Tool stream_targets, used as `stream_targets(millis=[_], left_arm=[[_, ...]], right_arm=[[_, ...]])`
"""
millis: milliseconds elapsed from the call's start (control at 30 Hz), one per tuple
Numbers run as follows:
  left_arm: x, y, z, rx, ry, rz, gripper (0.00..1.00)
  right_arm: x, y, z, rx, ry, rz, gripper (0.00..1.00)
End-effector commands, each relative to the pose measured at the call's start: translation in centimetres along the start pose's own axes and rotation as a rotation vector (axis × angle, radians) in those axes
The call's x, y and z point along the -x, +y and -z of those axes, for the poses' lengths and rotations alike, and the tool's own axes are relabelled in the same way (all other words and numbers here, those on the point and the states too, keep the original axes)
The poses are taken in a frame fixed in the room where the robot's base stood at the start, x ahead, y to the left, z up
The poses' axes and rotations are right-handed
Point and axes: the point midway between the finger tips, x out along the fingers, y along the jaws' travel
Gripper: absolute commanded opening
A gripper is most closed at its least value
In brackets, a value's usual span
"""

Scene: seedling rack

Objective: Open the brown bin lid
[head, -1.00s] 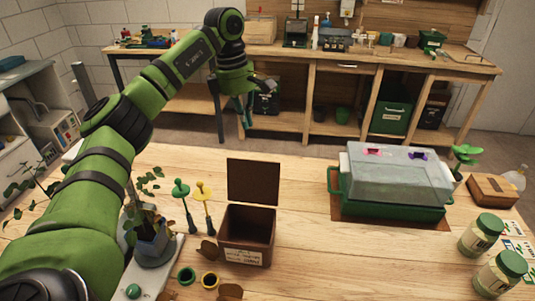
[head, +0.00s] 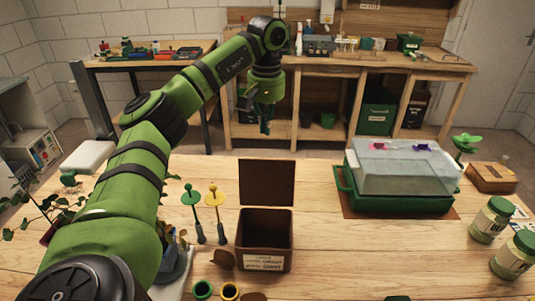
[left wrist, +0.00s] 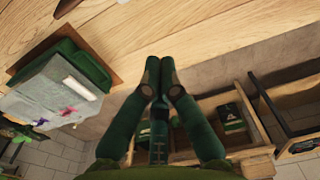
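The brown bin (head: 264,264) stands on the wooden table with a white label on its front. Its brown lid (head: 267,183) stands upright along the bin's back edge, and the open inside of the bin shows. My left gripper (head: 264,128) is up beyond the table's far edge, above and behind the lid, well apart from it. In the left wrist view its two fingers (left wrist: 160,68) come together at the tips with nothing between them. The bin is not seen in that view. My right gripper is not in view.
A green tray with a clear cover (head: 402,168) stands right of the bin. Green and yellow stemmed tools (head: 205,215) stand just left of it. Jars (head: 490,220) are at the right edge. Table between bin and tray is clear.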

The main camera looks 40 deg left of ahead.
Motion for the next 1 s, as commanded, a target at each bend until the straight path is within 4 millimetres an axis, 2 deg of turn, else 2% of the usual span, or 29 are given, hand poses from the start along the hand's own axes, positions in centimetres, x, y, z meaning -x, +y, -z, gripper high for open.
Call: stream_targets(millis=[100, 333, 400, 633, 1000], left_arm=[[-2.8, -0.1, -0.1, 0.002, -0.004, 0.005, 0.00], [-7.7, -0.1, -0.1, 0.003, -0.004, 0.005, 0.00], [-6.8, 0.0, -1.0, -0.002, 0.002, -0.001, 0.00], [-6.1, 0.0, -3.1, 0.001, 0.000, 0.000, 0.00], [-6.0, 0.0, -3.8, 0.003, 0.000, 0.000, 0.00]], right_arm=[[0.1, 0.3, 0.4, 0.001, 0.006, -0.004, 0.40], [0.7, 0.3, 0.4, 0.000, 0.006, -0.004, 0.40], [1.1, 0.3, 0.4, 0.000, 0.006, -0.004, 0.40], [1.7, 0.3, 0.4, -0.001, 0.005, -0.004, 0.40], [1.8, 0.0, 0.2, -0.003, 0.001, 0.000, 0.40]])
